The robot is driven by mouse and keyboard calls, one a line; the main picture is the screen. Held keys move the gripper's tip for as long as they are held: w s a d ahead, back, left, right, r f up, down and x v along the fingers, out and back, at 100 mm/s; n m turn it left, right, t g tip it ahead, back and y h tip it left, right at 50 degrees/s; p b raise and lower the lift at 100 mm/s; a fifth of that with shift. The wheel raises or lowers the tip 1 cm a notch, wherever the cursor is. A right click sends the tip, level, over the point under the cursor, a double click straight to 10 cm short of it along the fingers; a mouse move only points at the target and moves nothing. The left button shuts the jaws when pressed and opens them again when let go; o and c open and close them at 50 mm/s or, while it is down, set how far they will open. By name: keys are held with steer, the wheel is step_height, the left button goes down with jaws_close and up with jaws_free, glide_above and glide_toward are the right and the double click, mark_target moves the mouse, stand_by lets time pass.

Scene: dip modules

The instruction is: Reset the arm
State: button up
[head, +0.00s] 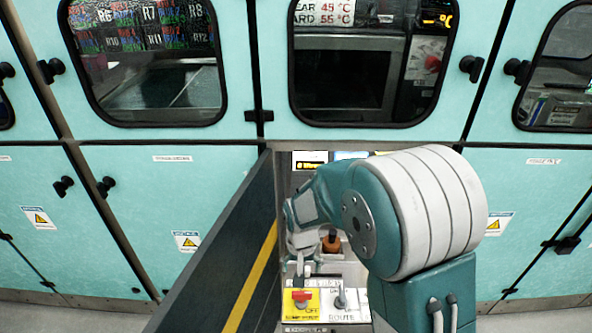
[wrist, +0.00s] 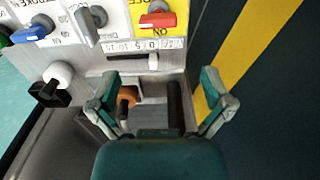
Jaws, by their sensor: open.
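My gripper (wrist: 162,105) is open in the wrist view, its two green-and-grey fingers spread wide. Nothing shows held between them. Beyond the fingers is a recess with an orange part (wrist: 127,96) and a dark upright bar (wrist: 174,103). In the head view my arm bends down in front of the equipment, and it hides part of the panel. The orange part (head: 331,243) also shows there, beside the gripper. A red switch handle (wrist: 157,20) on a yellow plate lies beyond the fingers, apart from them; it also shows in the head view (head: 302,295).
Grey (wrist: 90,24) and blue (wrist: 32,33) switch handles and a white knob (wrist: 58,74) are on the panel. A dark board with a yellow stripe (head: 250,280) stands close on the left. Teal cabinets (head: 170,200) with windows line the back.

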steer(key=s+d+r+t, duration=0.1)
steer(key=s+d+r, duration=0.25)
steer(key=r, duration=0.45)
steer(key=s+d+r+t, duration=0.2)
steer(key=s+d+r, duration=0.15)
steer(key=r, duration=0.45)
steer(key=s+d+r+t, duration=0.1)
steer(key=s+d+r, duration=0.2)
steer(key=s, duration=0.3)
steer(key=s+d+r+t, duration=0.1)
steer(key=s+d+r, duration=0.2)
steer(key=s, duration=0.3)
steer(key=shift+r+n+t, duration=0.3)
steer(key=shift+r, duration=0.1)
steer(key=shift+w, duration=0.1)
